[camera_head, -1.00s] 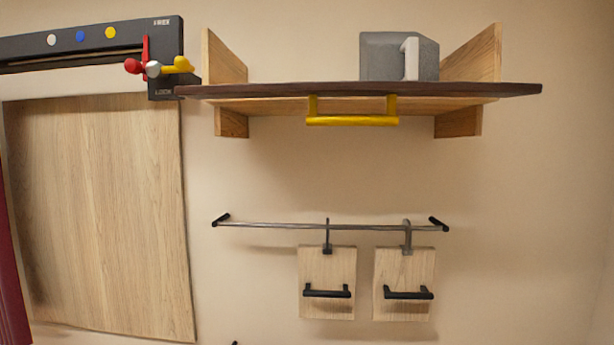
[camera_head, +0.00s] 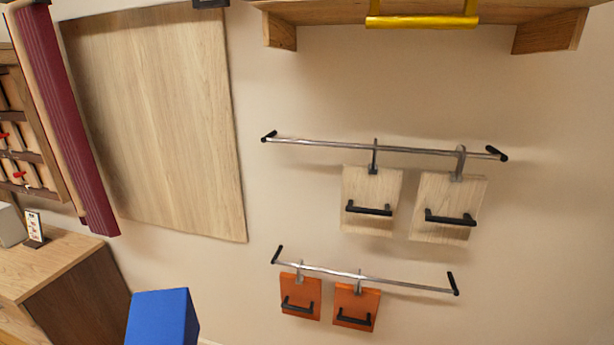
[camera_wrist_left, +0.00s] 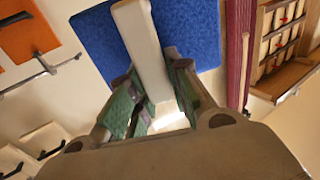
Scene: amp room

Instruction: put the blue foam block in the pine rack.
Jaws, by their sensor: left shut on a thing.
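The blue foam block (camera_head: 162,317) shows at the lower left edge of the head view, partly cut off. In the left wrist view the blue block (camera_wrist_left: 198,32) has a pale bar (camera_wrist_left: 142,42) across it. My left gripper (camera_wrist_left: 153,95) is shut on that bar, with green finger pads on both sides, and the block is held in the air. A wooden rack (camera_head: 48,165) with several compartments and red parts stands at the far left; it also shows in the left wrist view (camera_wrist_left: 268,75). I cannot tell for sure that it is the pine rack. My right gripper is not in view.
A wooden cabinet (camera_head: 75,283) stands below the rack, with a small card stand (camera_head: 34,228) on top. A dark red panel (camera_head: 70,120) hangs beside the rack. Rails with pale boards (camera_head: 447,200) and orange boards (camera_head: 357,305) are on the wall. A shelf (camera_head: 280,35) is above.

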